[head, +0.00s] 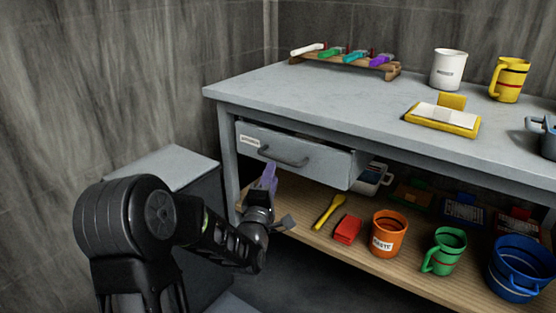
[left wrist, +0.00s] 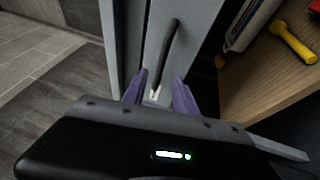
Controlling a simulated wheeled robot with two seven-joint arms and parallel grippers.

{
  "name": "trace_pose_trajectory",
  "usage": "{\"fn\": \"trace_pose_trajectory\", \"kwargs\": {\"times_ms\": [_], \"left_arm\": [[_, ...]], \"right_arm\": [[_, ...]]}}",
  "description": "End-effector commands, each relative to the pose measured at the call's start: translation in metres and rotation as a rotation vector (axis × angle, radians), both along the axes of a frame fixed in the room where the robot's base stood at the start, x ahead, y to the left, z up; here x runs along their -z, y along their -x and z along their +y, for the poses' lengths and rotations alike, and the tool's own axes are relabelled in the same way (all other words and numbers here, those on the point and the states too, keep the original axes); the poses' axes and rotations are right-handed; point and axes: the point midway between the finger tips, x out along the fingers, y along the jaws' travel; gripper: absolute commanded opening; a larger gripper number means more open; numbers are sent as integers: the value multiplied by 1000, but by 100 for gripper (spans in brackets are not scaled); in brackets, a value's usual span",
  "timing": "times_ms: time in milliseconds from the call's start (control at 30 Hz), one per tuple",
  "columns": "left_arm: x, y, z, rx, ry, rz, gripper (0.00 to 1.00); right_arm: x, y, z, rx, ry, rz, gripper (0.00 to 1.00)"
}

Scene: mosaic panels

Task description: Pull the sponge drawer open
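The sponge drawer (head: 310,160) is a grey drawer under the worktop with a white label at its left end. It stands partly open, with its front out past the table edge and a dark gap behind. Its dark bar handle (head: 284,157) also shows in the left wrist view (left wrist: 171,45). My left gripper (head: 268,177) has purple fingers, close to the drawer front just below the handle's left end. In the left wrist view its fingers (left wrist: 160,82) are apart, with the handle's near end lined up between them; contact cannot be told. My right gripper is not in view.
The lower shelf (head: 300,222) holds a yellow brush, a red sponge pack, an orange mug (head: 388,234), a green mug (head: 445,250) and a blue bucket (head: 520,266). A grey cabinet (head: 165,166) stands left of the table. The worktop (head: 330,105) holds mugs, a yellow tray and a rack.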

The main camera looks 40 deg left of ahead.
Motion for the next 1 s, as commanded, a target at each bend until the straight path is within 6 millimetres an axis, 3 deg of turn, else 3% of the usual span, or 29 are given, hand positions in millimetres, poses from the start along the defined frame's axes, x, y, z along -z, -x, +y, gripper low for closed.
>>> {"fn": "trace_pose_trajectory", "kwargs": {"times_ms": [167,600,1000], "left_arm": [[-1,-8,3,0,-1,-1,34],[-11,-63,27,2,-2,2,34],[-13,-70,31,1,-2,2,33]], "right_arm": [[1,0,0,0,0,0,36],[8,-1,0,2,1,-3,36],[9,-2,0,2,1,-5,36]]}}
